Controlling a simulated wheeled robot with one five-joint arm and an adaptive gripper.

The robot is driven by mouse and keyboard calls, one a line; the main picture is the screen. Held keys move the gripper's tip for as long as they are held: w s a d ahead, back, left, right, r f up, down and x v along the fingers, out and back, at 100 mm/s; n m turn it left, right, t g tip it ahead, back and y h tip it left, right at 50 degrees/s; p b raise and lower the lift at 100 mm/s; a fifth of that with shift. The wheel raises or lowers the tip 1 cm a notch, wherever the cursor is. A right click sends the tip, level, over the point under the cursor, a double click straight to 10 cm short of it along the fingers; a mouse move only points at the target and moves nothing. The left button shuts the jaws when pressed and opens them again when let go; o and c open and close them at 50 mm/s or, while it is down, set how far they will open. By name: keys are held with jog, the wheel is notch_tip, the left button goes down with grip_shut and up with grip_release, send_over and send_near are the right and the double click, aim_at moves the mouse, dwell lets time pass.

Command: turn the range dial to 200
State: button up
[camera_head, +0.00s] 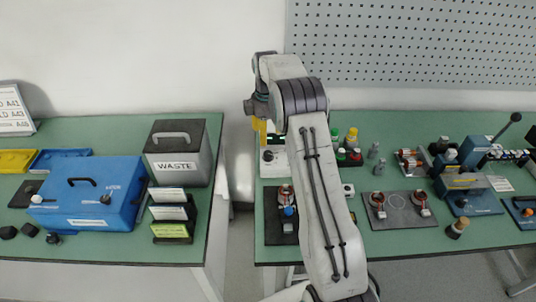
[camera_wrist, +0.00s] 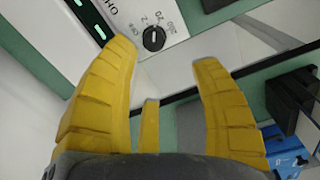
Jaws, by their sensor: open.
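The range dial (camera_wrist: 154,38) is a round black knob on a white meter (camera_wrist: 185,18) in the wrist view. Printed marks, among them 2, 20 and 200, stand around its upper side, and OHM is printed to its left. Which mark the knob points to is too small to tell. My gripper (camera_wrist: 165,55) has its yellow fingers spread, with the dial beyond and between the tips, apart from them. In the head view the meter (camera_head: 272,169) stands at the left end of the right bench, with my gripper (camera_head: 262,130) above it and my arm partly covering it.
The right bench (camera_head: 385,235) also bears a dark mat with stator parts, bottles and blue fixtures. A gap separates it from the left bench (camera_head: 110,250), which holds a blue box (camera_head: 115,195), a grey WASTE bin (camera_head: 180,165) and a card rack (camera_head: 173,215). A pegboard hangs behind.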

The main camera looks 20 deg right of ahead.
aim_at(268, 153)
jog(key=f, duration=0.3)
jog(key=shift+w+d, duration=0.35)
jog(key=shift+d, duration=0.05)
jog(key=shift+f+p, duration=0.65)
jog(key=shift+f, duration=3)
jog(key=shift+c, duration=0.4)
jog(key=c, duration=1.1)
